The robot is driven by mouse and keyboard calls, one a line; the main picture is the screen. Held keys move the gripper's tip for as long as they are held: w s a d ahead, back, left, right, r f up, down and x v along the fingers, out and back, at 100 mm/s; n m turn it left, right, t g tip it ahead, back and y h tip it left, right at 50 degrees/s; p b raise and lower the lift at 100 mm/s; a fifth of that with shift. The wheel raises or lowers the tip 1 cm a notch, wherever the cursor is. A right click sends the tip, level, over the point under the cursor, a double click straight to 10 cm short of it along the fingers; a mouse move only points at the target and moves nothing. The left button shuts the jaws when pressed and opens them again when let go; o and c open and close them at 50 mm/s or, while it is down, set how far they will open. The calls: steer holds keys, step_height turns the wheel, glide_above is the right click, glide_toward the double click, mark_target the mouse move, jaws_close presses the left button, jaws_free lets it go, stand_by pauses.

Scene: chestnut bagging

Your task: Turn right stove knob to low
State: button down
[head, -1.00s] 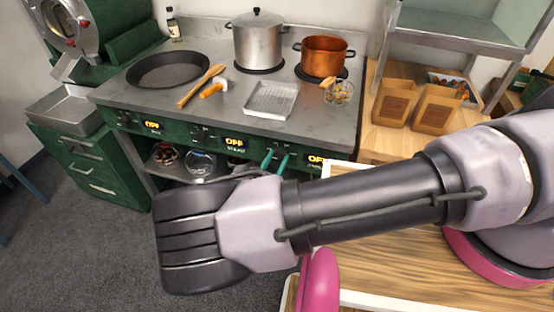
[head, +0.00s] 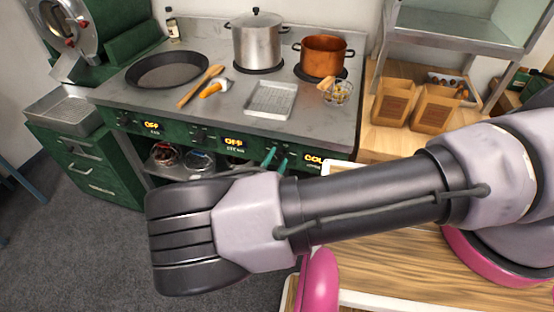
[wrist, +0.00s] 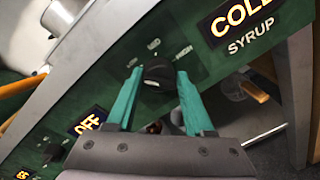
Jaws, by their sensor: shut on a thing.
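The right stove knob (wrist: 157,72) is black and round and sits on the green front panel in the wrist view. Small labels, apparently low, med and high, are printed around it. My gripper (wrist: 159,76) has its two teal fingers on either side of the knob, shut on it. In the head view the teal fingers of my gripper (head: 276,158) reach the panel, and the knob is hidden there. The display beside the knob reads COLD (wrist: 240,20) over the word SYRUP; it also shows, partly hidden, in the head view (head: 315,159).
A copper pot (head: 323,57), a steel pot (head: 257,42) and a black pan (head: 167,69) stand on the stove. The middle display (head: 235,142) and left display (head: 152,125) read OFF. A wooden counter with paper bags (head: 436,108) is at the right.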

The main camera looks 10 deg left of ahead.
steer(key=shift+a+r+m, duration=0.1)
steer(key=shift+a+m, duration=0.05)
steer(key=shift+m, duration=0.35)
steer(key=shift+c, duration=1.7)
jaws_free()
steer(key=s, duration=0.7)
steer(key=s+a, duration=0.1)
steer(key=s, duration=0.2)
steer(key=shift+s+r, duration=0.25)
steer(key=shift+s, duration=0.15)
